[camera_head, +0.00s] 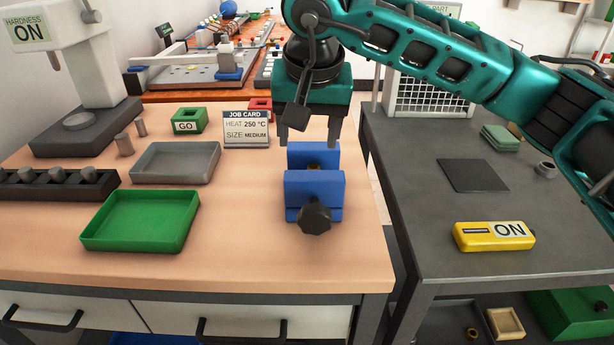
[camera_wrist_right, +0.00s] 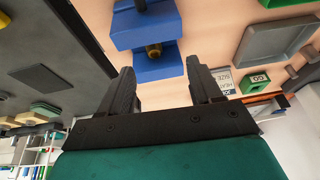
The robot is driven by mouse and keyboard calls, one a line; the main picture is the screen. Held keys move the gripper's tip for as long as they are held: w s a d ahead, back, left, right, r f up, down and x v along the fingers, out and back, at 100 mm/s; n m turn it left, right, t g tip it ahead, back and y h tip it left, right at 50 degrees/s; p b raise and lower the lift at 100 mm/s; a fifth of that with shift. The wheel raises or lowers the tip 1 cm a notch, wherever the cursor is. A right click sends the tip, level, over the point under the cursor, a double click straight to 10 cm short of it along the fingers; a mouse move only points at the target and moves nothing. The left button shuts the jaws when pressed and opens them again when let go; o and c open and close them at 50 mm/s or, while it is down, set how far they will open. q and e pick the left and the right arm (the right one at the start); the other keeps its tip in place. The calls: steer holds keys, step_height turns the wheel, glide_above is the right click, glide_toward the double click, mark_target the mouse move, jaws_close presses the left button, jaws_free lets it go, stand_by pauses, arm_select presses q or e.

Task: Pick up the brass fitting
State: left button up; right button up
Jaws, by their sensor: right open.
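The brass fitting (camera_head: 313,167) sits between the two jaws of the blue vise (camera_head: 315,190) on the wooden bench. Only a small part of it shows in the head view, behind the front jaw. In the right wrist view the fitting (camera_wrist_right: 154,50) shows as a small brass ring against the blue vise (camera_wrist_right: 150,72). My right gripper (camera_head: 310,138) is open and empty, fingers pointing down, above and slightly behind the vise. In the right wrist view its two fingers (camera_wrist_right: 162,70) are spread apart. My left gripper is not in view.
A job card (camera_head: 246,130) stands left of the vise. A dark side table (camera_head: 440,215) with a yellow ON device (camera_head: 494,237) stands right, across a gap.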

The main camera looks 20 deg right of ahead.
steer(key=shift+w+d+r+h, duration=0.25)
steer(key=shift+d+r+h, duration=0.05)
steer(key=shift+d, duration=0.25)
steer(key=shift+w+d+f, duration=0.15)
steer(key=shift+w+f, duration=0.05)
steer(key=shift+f, duration=0.1)
steer(key=b+x, duration=0.1)
steer(key=x, duration=1.1)
steer(key=shift+r, duration=0.1)
jaws_close()
